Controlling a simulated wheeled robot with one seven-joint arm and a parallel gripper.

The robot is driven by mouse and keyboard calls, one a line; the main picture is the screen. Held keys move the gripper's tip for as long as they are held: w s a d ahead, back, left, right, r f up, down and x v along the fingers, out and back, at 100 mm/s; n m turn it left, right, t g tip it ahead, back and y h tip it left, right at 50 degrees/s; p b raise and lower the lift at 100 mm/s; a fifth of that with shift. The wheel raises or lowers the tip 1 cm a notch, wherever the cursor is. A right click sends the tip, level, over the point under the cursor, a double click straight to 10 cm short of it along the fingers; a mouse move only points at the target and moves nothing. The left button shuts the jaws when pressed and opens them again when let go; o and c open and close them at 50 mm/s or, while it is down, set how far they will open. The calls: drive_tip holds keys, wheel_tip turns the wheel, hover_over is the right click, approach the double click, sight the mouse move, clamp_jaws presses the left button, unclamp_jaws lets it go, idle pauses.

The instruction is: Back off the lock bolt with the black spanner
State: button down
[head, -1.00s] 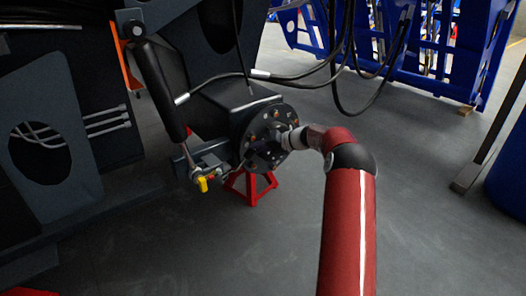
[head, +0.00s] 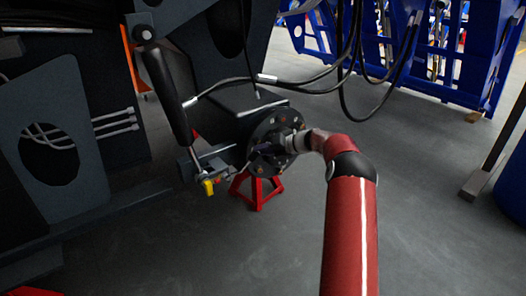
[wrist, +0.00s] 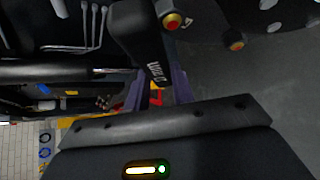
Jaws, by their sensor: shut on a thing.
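The black spanner (wrist: 142,40) runs up the wrist view from between my fingers, with pale lettering on its shank. My gripper (wrist: 155,92) is shut on it; the purple-grey fingers flank the spanner's near end. A red bolt head with a yellow ring (wrist: 172,21) is close beside the spanner's far part. I cannot tell whether they touch, nor whether this is the lock bolt. In the head view my gripper (head: 268,149) is at the face of the round hub flange (head: 283,116), which carries several bolts. The spanner cannot be made out there.
A red stand (head: 258,194) is under the hub. A yellow fitting (head: 208,187) hangs on the rod at the hub's left. Black hoses (head: 318,78) loop above my arm. A blue frame (head: 465,90) stands behind; the floor at front right is clear.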

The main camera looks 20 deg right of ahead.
drive_tip(key=shift+w+r, duration=0.1)
drive_tip(key=shift+w, duration=0.05)
drive_tip(key=shift+w+a, duration=0.3)
drive_tip(key=shift+w, duration=0.5)
idle(0.4)
drive_tip(key=shift+s+a+r+n+h, duration=0.15)
drive_tip(key=shift+a+r+n+h, duration=0.2)
drive_tip(key=shift+a+r, duration=0.2)
drive_tip(key=shift+s+a+r+n+h, duration=0.15)
drive_tip(key=shift+a+r+n+h, duration=0.1)
drive_tip(key=shift+a+r+h, duration=0.25)
drive_tip(key=shift+a+r, duration=0.1)
drive_tip(key=shift+s+a+r+n+h, duration=0.2)
drive_tip(key=shift+a+r+n+h, duration=0.1)
drive_tip(key=shift+a+r+h, duration=0.25)
drive_tip(key=shift+s+a+r+n+h, duration=0.2)
drive_tip(key=shift+a+r+n, duration=0.1)
drive_tip(key=shift+a, duration=0.35)
